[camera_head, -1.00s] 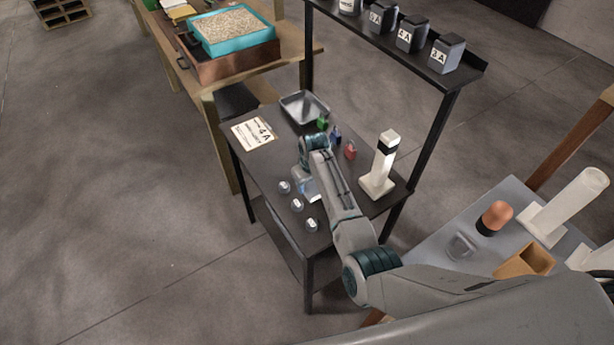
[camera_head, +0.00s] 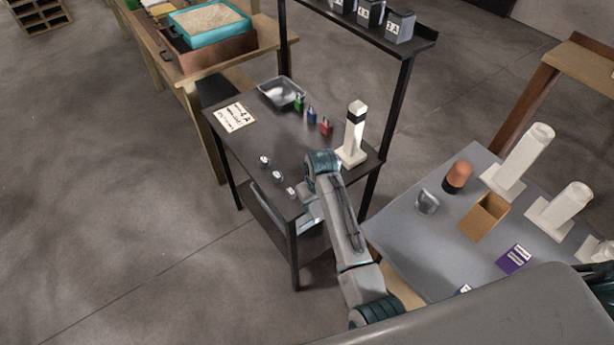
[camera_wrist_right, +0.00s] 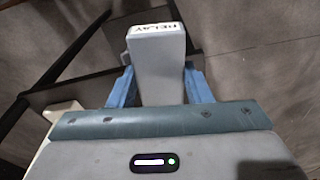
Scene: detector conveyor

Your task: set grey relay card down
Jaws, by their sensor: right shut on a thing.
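My right gripper (camera_head: 310,222) is by the front right edge of the black table (camera_head: 262,140), low near its corner leg. In the right wrist view its two blue fingers (camera_wrist_right: 160,88) are shut on the grey relay card (camera_wrist_right: 157,65), a pale grey block with a white end label reading "RELAY". The card sticks out past the fingertips, with floor and dark table parts behind it. In the head view the arm and gripper mostly hide the card. My left gripper is not in view.
The black table holds a metal tray (camera_head: 281,93), a "4A" sign (camera_head: 234,117), green, blue and red padlocks, a white post (camera_head: 353,135) and several small round pieces. A grey table (camera_head: 405,240) at right holds an orange-topped cylinder (camera_head: 457,176), an open box (camera_head: 484,216) and white stands.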

